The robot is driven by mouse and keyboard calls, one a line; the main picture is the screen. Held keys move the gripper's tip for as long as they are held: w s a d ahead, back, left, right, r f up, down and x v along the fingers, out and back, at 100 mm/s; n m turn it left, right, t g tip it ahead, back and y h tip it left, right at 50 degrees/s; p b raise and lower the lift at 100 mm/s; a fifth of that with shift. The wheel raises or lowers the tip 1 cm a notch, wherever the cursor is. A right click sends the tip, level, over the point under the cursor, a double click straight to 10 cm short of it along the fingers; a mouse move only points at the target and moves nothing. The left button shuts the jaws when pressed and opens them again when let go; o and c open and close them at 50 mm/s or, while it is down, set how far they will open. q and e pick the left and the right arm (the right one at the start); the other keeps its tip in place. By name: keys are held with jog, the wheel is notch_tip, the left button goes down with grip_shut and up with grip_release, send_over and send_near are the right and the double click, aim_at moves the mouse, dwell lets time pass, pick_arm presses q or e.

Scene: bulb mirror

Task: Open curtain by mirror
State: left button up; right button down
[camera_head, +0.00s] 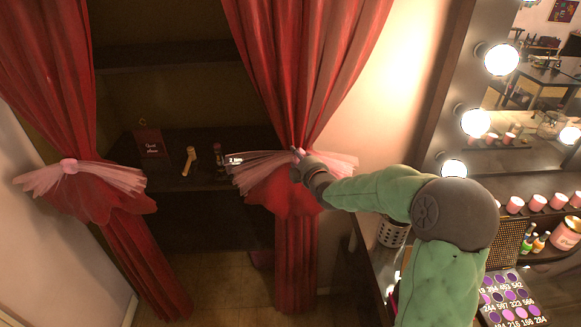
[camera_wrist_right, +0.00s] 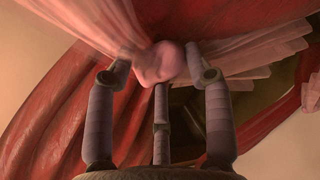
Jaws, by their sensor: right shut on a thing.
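Two red curtains hang before a dark shelf niche, each gathered at mid height by a pink ruffled tie. The left curtain (camera_head: 45,70) has its tie (camera_head: 75,172) at the far left. The right curtain (camera_head: 300,75) is nearer the mirror, with its tie (camera_head: 255,168) at the centre. My right gripper (camera_head: 298,158) is at the right curtain's tie. In the right wrist view its fingers (camera_wrist_right: 163,75) are around the pink knot (camera_wrist_right: 160,62) of the tie and shut on it. The mirror (camera_head: 540,80) with lit bulbs is at the right. My left gripper is not in view.
A vanity counter with pink jars (camera_head: 535,203), small bottles (camera_head: 533,243), a numbered palette (camera_head: 508,298) and a perforated metal cup (camera_head: 392,232) is at the right. A yellowish object (camera_head: 190,160) stands on the niche shelf. Floor shows between the curtains.

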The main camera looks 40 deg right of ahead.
jog(key=shift+s+d, duration=0.4)
jog(key=shift+d, duration=0.3)
jog(key=c, duration=0.5)
grip_release()
jog(key=v, duration=1.2)
jog(key=shift+r, duration=0.1)
